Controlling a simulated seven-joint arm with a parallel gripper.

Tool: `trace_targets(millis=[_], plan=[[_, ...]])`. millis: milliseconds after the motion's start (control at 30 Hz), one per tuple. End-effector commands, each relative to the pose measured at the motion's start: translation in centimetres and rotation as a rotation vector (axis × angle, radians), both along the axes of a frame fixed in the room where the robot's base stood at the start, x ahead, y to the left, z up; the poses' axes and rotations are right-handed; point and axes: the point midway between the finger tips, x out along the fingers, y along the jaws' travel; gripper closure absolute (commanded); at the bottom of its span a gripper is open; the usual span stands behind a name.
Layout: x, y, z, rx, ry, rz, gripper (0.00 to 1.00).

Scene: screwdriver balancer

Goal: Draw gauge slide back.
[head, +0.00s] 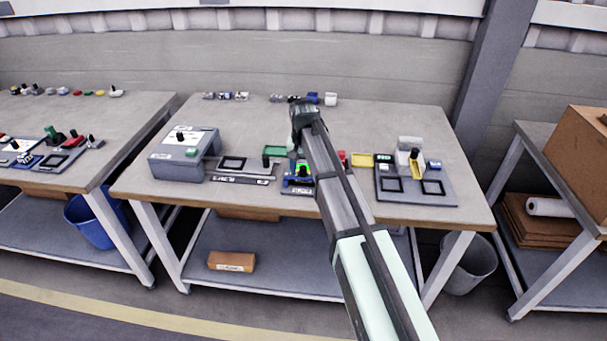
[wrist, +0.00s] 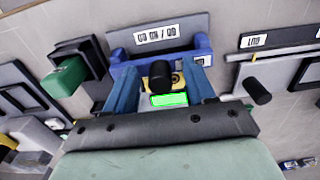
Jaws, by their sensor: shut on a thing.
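The gauge slide (wrist: 168,100) shows in the wrist view as a small block with a black knob, a yellow patch and a lit green display. It sits in front of a blue holder (wrist: 160,40) with a white label. My gripper (wrist: 162,82) has its two blue-looking fingers on either side of the slide and is shut on it. The exact contact points are not clear. In the head view the blue holder (head: 298,182) and green display lie at the front middle of the bench, partly hidden by my arm.
A grey box (head: 182,168) stands left on the bench (head: 240,115). A flat dark frame (head: 233,164) and a black peg (head: 266,160) are just left of the holder. A grey fixture board (head: 440,197) lies right. Small parts line the back edge; the bench middle is mostly clear.

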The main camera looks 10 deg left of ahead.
Motion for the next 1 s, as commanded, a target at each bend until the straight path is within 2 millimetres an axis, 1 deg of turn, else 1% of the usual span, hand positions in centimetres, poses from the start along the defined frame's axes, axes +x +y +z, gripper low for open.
trace_targets(millis=[33, 167, 1000], plan=[[-0.5, -0.2, -1.0, -0.004, 0.016, -0.001, 0.76], [-0.1, -0.1, -1.0, -0.004, 0.016, -0.001, 0.76], [4.2, 0.0, -1.0, -0.002, 0.012, 0.000, 0.78]])
